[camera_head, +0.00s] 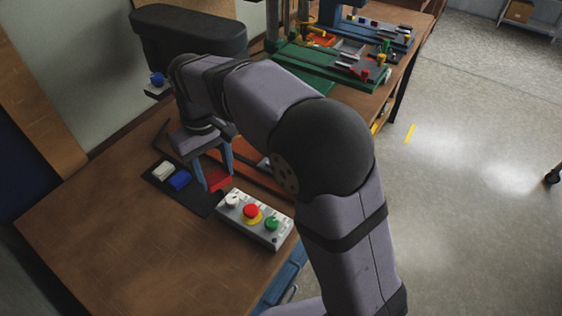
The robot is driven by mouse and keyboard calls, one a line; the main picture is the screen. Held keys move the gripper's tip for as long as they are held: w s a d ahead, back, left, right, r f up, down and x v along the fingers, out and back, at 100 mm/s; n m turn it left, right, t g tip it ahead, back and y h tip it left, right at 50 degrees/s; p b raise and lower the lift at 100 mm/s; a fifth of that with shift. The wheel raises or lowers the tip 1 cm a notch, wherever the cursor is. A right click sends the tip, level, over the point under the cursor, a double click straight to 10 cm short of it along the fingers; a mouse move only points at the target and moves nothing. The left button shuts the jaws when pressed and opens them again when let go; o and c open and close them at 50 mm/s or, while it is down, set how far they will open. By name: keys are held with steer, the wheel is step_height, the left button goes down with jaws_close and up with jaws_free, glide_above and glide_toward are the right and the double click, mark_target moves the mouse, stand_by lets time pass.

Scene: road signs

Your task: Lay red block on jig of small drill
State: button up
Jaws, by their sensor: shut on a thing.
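My gripper (214,175) points down over the wooden table and is shut on the red block (219,183). The red block is at the right edge of a black mat (201,201); I cannot tell whether it touches the mat or is raised. A machine with a dark grey head (188,34) and a blue knob (157,79) stands behind my gripper and may be the small drill. Orange parts (256,173) show low behind the gripper, partly covered by my arm. I cannot make out a jig there.
A white block (163,171) and a blue block (180,180) lie on the mat. A control box (254,220) with white, red and green buttons stands close to the gripper. Green machinery (318,70) stands at the back. The table's front left (110,240) is clear.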

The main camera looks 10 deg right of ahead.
steer(key=w+d+r+m+p, duration=0.1)
steer(key=w+d+m+p, duration=0.1)
steer(key=w+d+m, duration=0.6)
steer(key=w+d+m+p, duration=0.35)
steer(key=d+m, duration=0.35)
steer(key=d, duration=0.3)
steer(key=shift+f+p, duration=1.1)
steer(key=shift+f, duration=3.9)
steer(key=shift+f, duration=0.2)
steer(key=o, duration=1.1)
steer(key=shift+o, duration=0.6)
steer(key=shift+r, duration=0.1)
